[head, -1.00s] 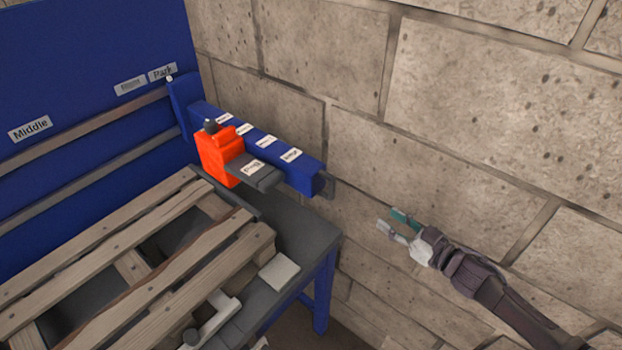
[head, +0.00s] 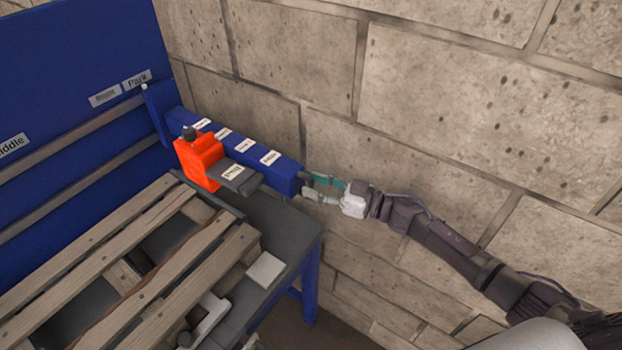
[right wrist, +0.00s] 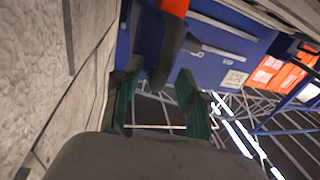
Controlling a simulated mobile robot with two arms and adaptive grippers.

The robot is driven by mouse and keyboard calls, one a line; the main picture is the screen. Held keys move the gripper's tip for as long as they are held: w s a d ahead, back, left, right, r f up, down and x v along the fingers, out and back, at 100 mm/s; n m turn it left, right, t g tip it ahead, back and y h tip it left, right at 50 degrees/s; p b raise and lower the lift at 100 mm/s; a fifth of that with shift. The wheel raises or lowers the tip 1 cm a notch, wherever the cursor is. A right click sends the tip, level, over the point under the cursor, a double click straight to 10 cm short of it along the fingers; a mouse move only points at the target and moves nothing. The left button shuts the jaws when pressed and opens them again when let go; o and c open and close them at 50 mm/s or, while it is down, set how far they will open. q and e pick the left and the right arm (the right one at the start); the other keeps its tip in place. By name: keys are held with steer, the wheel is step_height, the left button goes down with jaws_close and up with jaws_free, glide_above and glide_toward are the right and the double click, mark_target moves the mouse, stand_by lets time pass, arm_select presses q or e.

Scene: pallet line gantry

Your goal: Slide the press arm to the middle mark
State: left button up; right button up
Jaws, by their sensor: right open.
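The press arm (head: 225,150) is a blue beam with several small white labels on top. Its rear end meets the rails near the Park label (head: 137,80); the Middle label (head: 12,145) is farther left, cut by the picture edge. An orange block (head: 198,160) with a dark knob sits on the beam's side. My right gripper (head: 307,187) is open at the beam's near end. In the right wrist view, a dark handle-like piece (right wrist: 166,50) reaches between its teal fingers (right wrist: 155,75); contact cannot be told. My left gripper is not in view.
A wooden pallet (head: 130,262) lies on the dark bench (head: 290,232), left of and below the beam. A pale block (head: 265,270) and a grey clamp-like part (head: 208,315) are near the bench edge. A stone wall (head: 430,110) stands close behind and to the right.

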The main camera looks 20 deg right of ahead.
steer(key=shift+x, duration=0.8)
jaws_close()
